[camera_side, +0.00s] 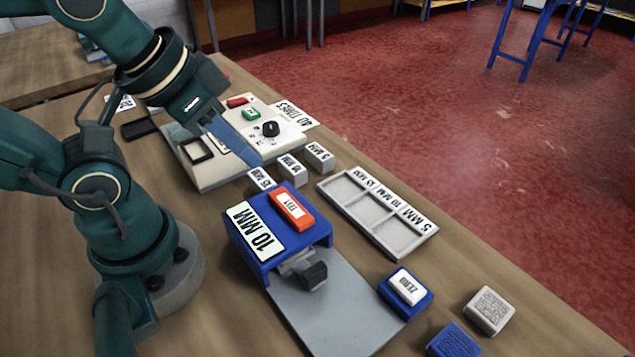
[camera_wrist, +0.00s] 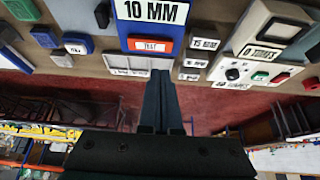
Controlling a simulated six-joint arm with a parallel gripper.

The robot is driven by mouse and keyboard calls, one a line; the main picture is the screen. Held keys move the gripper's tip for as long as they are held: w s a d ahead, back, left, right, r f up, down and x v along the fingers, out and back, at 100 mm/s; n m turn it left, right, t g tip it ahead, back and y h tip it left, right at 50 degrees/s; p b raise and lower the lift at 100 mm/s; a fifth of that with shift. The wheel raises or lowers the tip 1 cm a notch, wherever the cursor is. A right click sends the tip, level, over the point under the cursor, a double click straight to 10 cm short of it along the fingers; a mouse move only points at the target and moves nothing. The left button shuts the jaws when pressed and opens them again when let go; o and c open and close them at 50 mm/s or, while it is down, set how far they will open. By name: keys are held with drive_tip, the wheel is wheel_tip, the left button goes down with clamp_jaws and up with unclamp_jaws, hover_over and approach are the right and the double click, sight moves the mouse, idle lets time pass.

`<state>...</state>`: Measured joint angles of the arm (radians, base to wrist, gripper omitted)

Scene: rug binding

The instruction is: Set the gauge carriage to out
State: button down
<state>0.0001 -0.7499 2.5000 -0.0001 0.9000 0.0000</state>
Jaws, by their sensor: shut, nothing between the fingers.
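The gauge has a blue housing (camera_side: 258,222) with a "10 MM" label and an orange-red "TEST" button (camera_side: 292,209) on top. A grey base plate (camera_side: 330,315) extends from its open side. The gauge carriage, a grey slide with a dark knob (camera_side: 314,276), sits close against the housing mouth; its inner part is hidden under the housing. In the wrist view a dark knob (camera_wrist: 102,14) shows left of the housing. My gripper (camera_side: 258,161) is shut and empty, above the table behind the housing. Its closed fingers (camera_wrist: 160,75) point toward the housing's button side in the wrist view.
Several labelled grey blocks (camera_side: 319,155) stand near my gripper. A compartment tray (camera_side: 428,236) lies right of the gauge. A "ZERO" button (camera_side: 408,287) and two small blocks (camera_side: 489,310) are at the front right. A control panel (camera_side: 205,180) with dial stands behind.

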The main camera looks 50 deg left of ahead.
drive_tip(key=c, duration=1.1)
unclamp_jaws()
drive_tip(key=g, duration=0.5)
hover_over(314, 270)
drive_tip(key=f, duration=0.7)
drive_tip(key=shift+w+a+f, duration=0.1)
drive_tip(key=shift+w+f, duration=0.1)
drive_tip(key=shift+s+f+g, duration=0.2)
drive_tip(key=shift+f+g, duration=0.05)
drive_tip(key=shift+g, duration=0.05)
drive_tip(key=shift+f, duration=2.45)
